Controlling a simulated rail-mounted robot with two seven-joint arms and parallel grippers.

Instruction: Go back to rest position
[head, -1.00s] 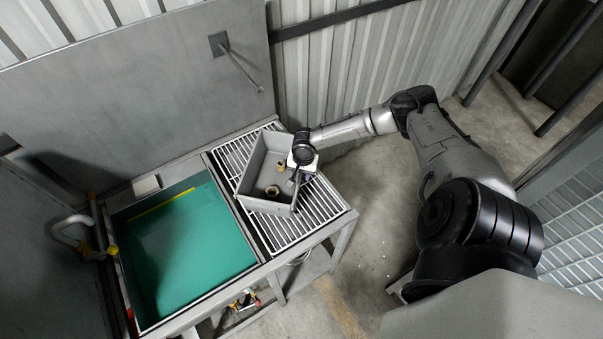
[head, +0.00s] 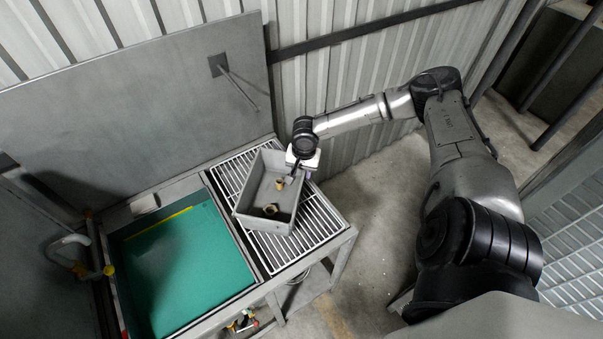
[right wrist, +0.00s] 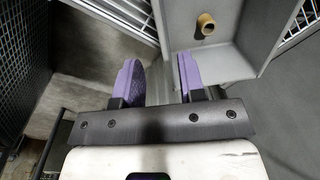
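My right gripper (head: 295,175) is at the right side of the grey bin (head: 247,217), by its back right part. In the right wrist view its two purple fingers (right wrist: 160,72) stand apart, with part of the grey bin (right wrist: 222,63) ahead and to the right. I see no object pinched between them, though I cannot tell how far they are from the bin wall. The bin holds a brass-coloured part (head: 280,184) and a darker ring-like part (head: 270,209). My left gripper is not in view.
The bin rests on a slatted metal rack (head: 318,222) beside a basin with a green surface (head: 180,265). A tilted grey lid panel (head: 150,110) with a rod stands behind. A corrugated wall (head: 345,75) is close behind my right arm. Open floor (head: 375,225) lies right of the rack.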

